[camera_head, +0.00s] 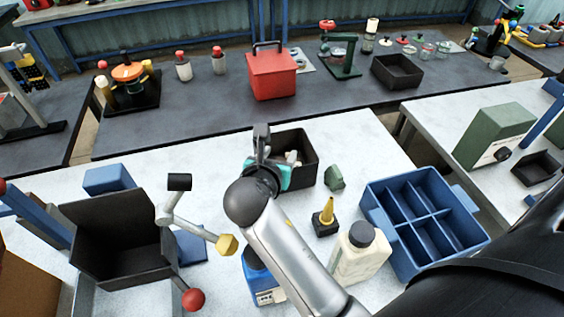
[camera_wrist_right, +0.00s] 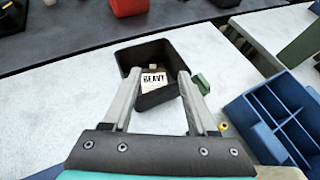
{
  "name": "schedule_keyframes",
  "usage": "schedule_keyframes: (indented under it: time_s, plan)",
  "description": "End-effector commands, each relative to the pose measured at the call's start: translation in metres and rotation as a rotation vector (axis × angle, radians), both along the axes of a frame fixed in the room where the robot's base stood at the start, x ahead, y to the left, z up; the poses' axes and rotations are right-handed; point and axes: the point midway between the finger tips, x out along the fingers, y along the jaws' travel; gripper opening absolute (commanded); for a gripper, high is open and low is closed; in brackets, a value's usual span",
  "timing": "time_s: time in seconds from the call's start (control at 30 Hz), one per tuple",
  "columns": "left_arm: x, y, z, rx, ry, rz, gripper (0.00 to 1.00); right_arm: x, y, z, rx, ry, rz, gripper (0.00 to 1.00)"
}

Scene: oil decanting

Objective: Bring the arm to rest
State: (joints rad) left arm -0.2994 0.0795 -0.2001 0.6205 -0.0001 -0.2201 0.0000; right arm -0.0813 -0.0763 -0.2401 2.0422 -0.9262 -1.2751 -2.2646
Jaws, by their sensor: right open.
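My right gripper (camera_head: 262,140) is raised at the near side of a black open bin (camera_head: 308,143) on the white table. In the right wrist view its two fingers (camera_wrist_right: 160,76) are spread apart with nothing held between them. Beyond the fingers, a bottle with a white label reading "HEAVY" (camera_wrist_right: 154,82) lies or stands inside the black bin (camera_wrist_right: 178,45); I cannot tell which. In the head view my gripper partly hides the bin and its contents. My left gripper is not in view.
A blue divided crate (camera_head: 378,205), a cream bottle with a dark cap (camera_head: 359,258), a yellow-nozzled item (camera_head: 326,218) and a green block (camera_head: 335,178) stand right of my forearm. A dark open box (camera_head: 120,240) and a lever with a red knob (camera_head: 193,299) stand left.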

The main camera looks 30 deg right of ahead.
Motion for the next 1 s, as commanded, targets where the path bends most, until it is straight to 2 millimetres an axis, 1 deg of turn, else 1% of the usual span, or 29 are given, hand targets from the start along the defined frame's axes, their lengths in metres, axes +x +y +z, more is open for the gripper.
schedule_keyframes:
  time_s: [0.1,0.2,0.73,0.87,1.0]
  plan:
    - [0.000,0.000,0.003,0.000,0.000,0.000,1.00,-0.009,0.009,0.007,0.000,0.001,0.000,0.58]
    - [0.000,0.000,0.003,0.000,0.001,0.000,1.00,-0.013,0.012,0.010,-0.001,0.001,0.000,0.58]
    - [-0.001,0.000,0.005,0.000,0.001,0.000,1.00,-0.014,0.013,0.013,-0.001,0.000,0.000,0.58]
    - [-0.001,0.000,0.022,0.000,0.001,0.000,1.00,-0.014,0.013,0.029,-0.001,-0.001,0.000,0.58]
    - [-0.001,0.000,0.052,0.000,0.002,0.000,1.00,-0.014,0.013,0.060,-0.001,-0.001,0.000,0.58]
